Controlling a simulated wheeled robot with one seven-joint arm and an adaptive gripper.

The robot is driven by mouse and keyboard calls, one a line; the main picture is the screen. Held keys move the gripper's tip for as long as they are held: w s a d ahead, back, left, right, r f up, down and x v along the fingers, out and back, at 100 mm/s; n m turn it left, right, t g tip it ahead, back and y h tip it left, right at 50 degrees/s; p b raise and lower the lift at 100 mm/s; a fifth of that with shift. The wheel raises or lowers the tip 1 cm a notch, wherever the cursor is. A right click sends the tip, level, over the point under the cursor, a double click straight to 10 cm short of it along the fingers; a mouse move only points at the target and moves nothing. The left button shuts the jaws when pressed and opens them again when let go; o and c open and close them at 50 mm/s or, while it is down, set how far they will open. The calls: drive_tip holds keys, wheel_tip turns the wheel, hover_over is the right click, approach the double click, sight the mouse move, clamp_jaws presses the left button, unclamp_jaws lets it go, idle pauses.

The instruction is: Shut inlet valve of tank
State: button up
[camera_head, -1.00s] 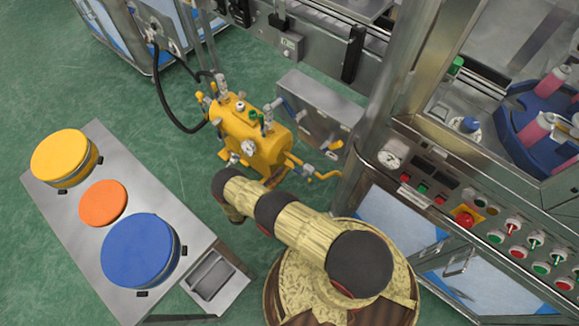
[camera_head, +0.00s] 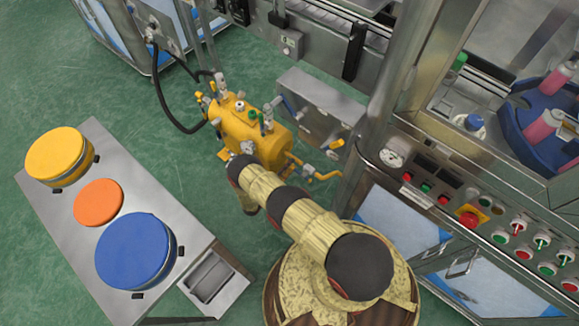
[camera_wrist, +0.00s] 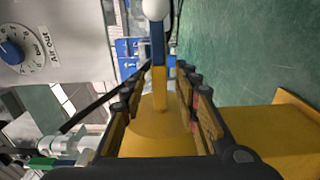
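The yellow tank (camera_head: 255,135) stands on the floor, partly covered by my arm. A black hose runs to the fittings (camera_head: 219,82) at its upper left end. In the wrist view the tank's yellow surface (camera_wrist: 150,140) lies below my gripper (camera_wrist: 164,72). The gripper's fingers are apart. Between and beyond them stands an upright part, yellow below and blue above (camera_wrist: 158,48), with a white round top. I cannot tell which valve it is, or whether the fingers touch it. In the head view my arm hides the gripper.
A steel box (camera_head: 318,108) stands right of the tank. A bench (camera_head: 60,215) with coloured round lids is at left. Green floor lies between bench and tank.

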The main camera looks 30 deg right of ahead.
drive_tip(key=shift+c, duration=0.8)
clamp_jaws()
